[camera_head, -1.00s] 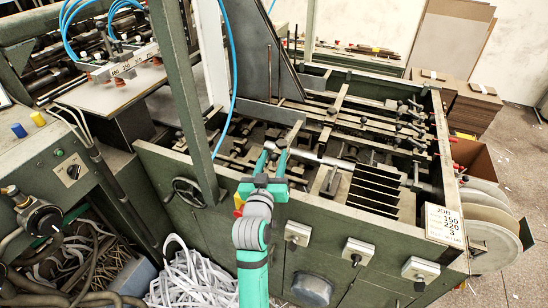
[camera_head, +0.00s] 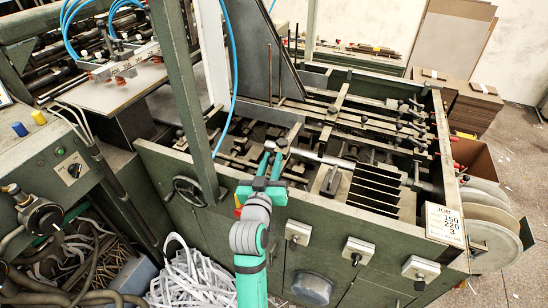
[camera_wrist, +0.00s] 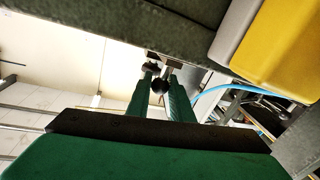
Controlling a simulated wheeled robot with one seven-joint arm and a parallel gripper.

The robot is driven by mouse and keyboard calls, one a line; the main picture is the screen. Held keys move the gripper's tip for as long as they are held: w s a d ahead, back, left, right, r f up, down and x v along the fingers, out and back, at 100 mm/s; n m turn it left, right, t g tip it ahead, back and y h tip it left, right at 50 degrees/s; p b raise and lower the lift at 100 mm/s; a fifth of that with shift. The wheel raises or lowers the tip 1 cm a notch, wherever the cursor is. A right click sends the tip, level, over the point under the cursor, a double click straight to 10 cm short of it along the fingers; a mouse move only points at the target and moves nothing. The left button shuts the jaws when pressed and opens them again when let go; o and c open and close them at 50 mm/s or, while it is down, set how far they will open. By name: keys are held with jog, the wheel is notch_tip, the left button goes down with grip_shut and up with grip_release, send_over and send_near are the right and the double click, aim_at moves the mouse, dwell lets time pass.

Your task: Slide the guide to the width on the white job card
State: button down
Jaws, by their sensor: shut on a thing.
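My gripper (camera_head: 273,154) reaches over the near wall of the green feeder (camera_head: 240,178). Its two green fingers are closed around a small black knob (camera_wrist: 159,84) in the wrist view. The knob sits at the near end of a pale bar (camera_head: 294,133), which looks like the guide. The fingers partly hide the knob and the bar's end. The white job card (camera_head: 444,224) is on the feeder's near right corner and reads JOB, 150, 220, 3, with a smaller blurred line below. No scale marks are legible near the guide.
Dark slanted plates (camera_head: 374,190) stand to the right of my gripper inside the feeder. A green upright post (camera_head: 186,100) and a blue hose (camera_head: 231,75) rise close to its left. A handwheel (camera_head: 188,191) and switch boxes (camera_head: 358,251) project from the front wall.

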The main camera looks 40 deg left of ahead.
jog(key=c, duration=1.6)
grip_release()
jog(key=shift+w, duration=0.15)
jog(key=v, duration=1.1)
